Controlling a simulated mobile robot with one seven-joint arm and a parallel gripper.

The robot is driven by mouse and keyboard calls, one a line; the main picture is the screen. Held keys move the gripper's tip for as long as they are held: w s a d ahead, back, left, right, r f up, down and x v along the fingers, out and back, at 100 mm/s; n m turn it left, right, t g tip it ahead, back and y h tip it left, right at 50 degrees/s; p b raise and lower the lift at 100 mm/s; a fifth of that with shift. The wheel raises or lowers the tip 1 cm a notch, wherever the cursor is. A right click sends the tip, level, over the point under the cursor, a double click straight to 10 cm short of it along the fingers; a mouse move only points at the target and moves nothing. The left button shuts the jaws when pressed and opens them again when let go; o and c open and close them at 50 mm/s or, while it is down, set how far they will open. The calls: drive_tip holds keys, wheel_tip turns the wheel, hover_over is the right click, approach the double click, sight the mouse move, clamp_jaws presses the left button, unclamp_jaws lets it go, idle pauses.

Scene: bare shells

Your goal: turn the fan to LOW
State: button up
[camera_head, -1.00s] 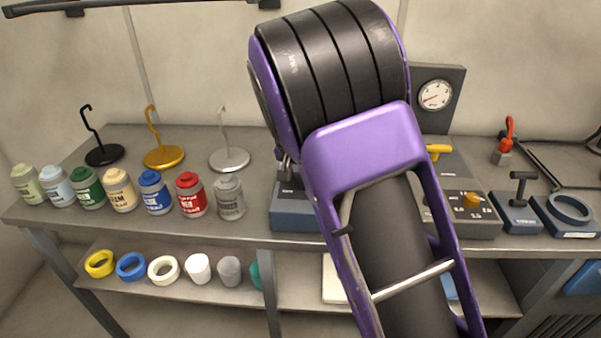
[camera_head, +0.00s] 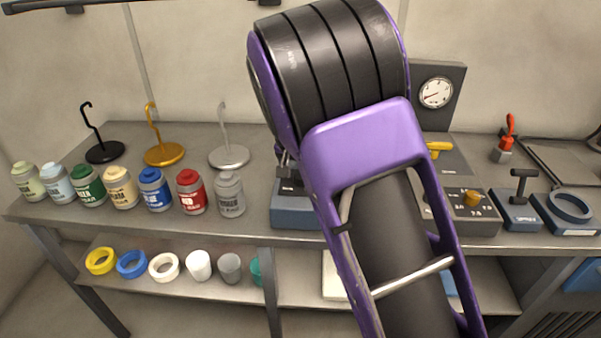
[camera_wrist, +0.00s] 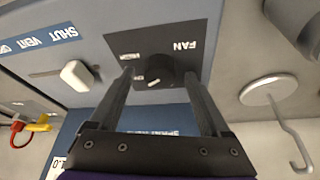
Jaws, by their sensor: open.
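The fan knob (camera_wrist: 160,70) is a round black dial with a pale pointer mark, on a dark plate (camera_wrist: 195,35) lettered FAN, upside down in the wrist view. A small pale label (camera_wrist: 130,56) sits by the knob, too small to read. My gripper (camera_wrist: 158,76) is open, its two dark fingers on either side of the knob. I cannot tell whether they touch it. In the head view my arm hides the knob and most of the blue-grey housing (camera_head: 292,212).
A white switch (camera_wrist: 77,75) by SHUT and VENT lettering sits left of the knob in the wrist view. A grey hook stand (camera_wrist: 268,88) is on the right. In the head view, several paint jars (camera_head: 153,193) line the bench; a gauge (camera_head: 436,92) stands behind.

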drive_tip(key=p+v, duration=0.1)
drive_tip(key=v, duration=1.6)
drive_tip(key=shift+s, duration=0.15)
drive_tip(key=shift+a+r, duration=0.1)
